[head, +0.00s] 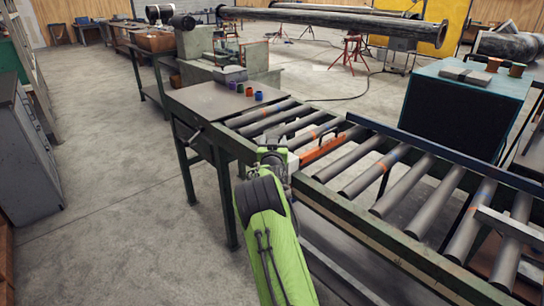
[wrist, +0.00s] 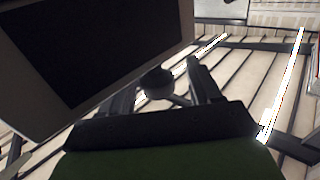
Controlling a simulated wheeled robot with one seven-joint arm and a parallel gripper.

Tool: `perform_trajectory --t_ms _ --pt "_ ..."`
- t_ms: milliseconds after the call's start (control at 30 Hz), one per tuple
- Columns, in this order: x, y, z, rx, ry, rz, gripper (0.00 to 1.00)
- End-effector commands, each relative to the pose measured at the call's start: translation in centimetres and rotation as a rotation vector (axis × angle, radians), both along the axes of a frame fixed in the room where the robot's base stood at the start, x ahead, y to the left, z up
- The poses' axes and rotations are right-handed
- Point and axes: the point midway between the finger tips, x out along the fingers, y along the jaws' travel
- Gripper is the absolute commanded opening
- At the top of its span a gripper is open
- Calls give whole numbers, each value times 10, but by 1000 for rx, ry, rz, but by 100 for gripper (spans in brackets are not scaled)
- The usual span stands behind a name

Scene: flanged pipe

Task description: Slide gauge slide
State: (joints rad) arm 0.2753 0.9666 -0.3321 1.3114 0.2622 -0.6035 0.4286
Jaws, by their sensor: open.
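My gripper (head: 277,152) is at the near rail of the roller conveyor, at the end of my green arm. In the wrist view my gripper (wrist: 166,72) is open, with one finger on each side of a dark round knob (wrist: 157,84). I cannot tell whether either finger touches it. An orange bar (head: 322,149) with a black handle lies across the rollers just right of my gripper; it may be the gauge slide, but my gripper hides its near end. A large dark panel with a grey frame (wrist: 172,50) fills the left of the wrist view.
The roller conveyor (head: 400,234) runs right from a flat bench top (head: 207,104) with several small coloured cups. A teal-covered box (head: 425,85) stands behind the rollers. A long pipe (head: 340,20) lies behind. Open floor (head: 110,200) is at left.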

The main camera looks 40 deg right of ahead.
Motion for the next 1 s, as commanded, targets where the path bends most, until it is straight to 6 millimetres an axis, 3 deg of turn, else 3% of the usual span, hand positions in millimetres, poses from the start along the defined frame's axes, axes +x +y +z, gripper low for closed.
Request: perform_trajectory --t_ms 533,700,1000 --pt "-89 77 -1 1 -2 5 63" --pt "-99 84 0 1 -2 3 63" --pt "-99 84 0 1 -2 3 63"
